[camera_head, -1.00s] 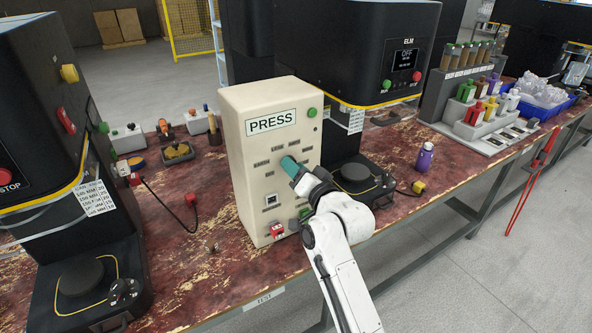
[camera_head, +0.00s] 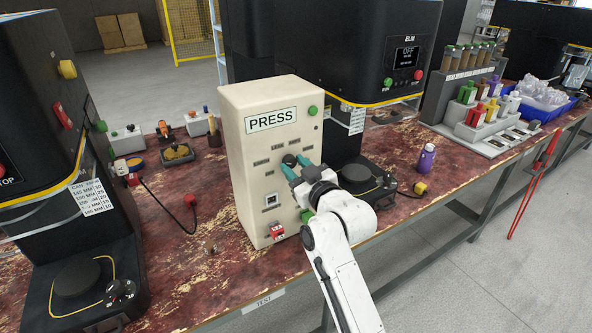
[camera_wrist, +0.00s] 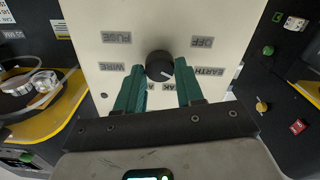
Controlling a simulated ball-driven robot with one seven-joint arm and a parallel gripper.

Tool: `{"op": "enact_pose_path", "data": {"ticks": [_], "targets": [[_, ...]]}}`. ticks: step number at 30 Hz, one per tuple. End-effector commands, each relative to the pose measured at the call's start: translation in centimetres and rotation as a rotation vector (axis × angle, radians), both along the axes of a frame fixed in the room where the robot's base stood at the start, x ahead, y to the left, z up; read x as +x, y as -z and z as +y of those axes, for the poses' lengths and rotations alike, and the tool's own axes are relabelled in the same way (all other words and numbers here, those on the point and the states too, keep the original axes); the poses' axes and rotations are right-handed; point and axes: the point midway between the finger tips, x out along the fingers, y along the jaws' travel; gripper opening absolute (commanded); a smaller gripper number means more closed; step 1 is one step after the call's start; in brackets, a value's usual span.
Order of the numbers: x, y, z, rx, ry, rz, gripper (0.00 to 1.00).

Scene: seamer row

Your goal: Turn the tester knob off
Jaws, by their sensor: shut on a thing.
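The cream tester box (camera_head: 255,170) marked PRESS stands on the bench. Its round dark tester knob (camera_head: 289,160) is on the front face. In the wrist view the knob (camera_wrist: 159,66) has a white pointer mark toward the lower right, between the EARTH label (camera_wrist: 210,71) and a partly hidden label ending in AK. The OFF label (camera_wrist: 202,42) is at the knob's upper right; labels appear upside down. My gripper (camera_head: 295,168) has its teal fingers on either side of the knob, shut on it. In the wrist view the gripper (camera_wrist: 160,75) partly covers the lower labels.
A red switch (camera_head: 277,231) and a green button (camera_head: 313,110) are on the same box face. Black seamer machines (camera_head: 375,50) stand behind and to the left. A purple bottle (camera_head: 426,158) stands to the right.

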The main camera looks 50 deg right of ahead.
Motion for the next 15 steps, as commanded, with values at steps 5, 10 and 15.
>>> {"op": "enact_pose_path", "data": {"ticks": [5, 10, 15], "targets": [[-0.01, 0.55, 0.05, -0.158, -0.002, 0.056, 0.07], [0.0, 0.6, 0.05, -0.312, -0.002, 0.1, 0.07], [0.01, 0.63, 0.05, -0.467, -0.003, 0.144, 0.07]]}}
